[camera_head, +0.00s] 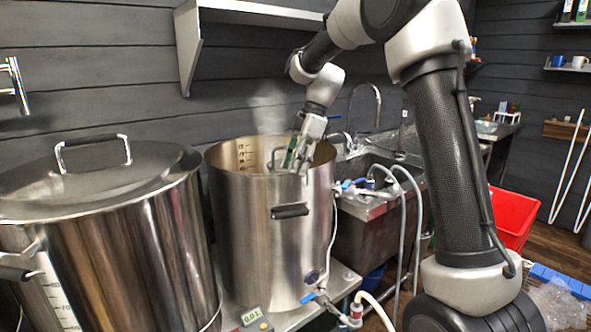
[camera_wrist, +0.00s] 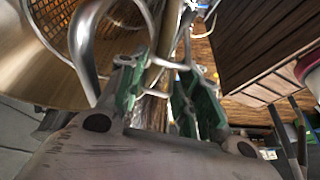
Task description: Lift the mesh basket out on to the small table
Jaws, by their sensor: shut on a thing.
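The mesh basket (camera_wrist: 52,15) shows in part at the upper left of the wrist view, with a curved steel loop (camera_wrist: 85,45) beside it. In the head view it is hidden inside the open steel kettle (camera_head: 262,225). My gripper (camera_head: 297,152) reaches down into the kettle's mouth near its right side. Its green-padded fingers (camera_wrist: 155,90) are shut on a metal part between them, which looks like part of the basket; the exact contact is hard to see. I cannot make out the small table for certain.
Faint steam rises over the kettle. A larger lidded kettle (camera_head: 110,235) stands close on the left. A sink (camera_head: 375,205) with a tap and hoses is on the right. A wall shelf (camera_head: 250,12) hangs above. A red crate (camera_head: 512,215) and a blue rack (camera_head: 560,281) are farther right.

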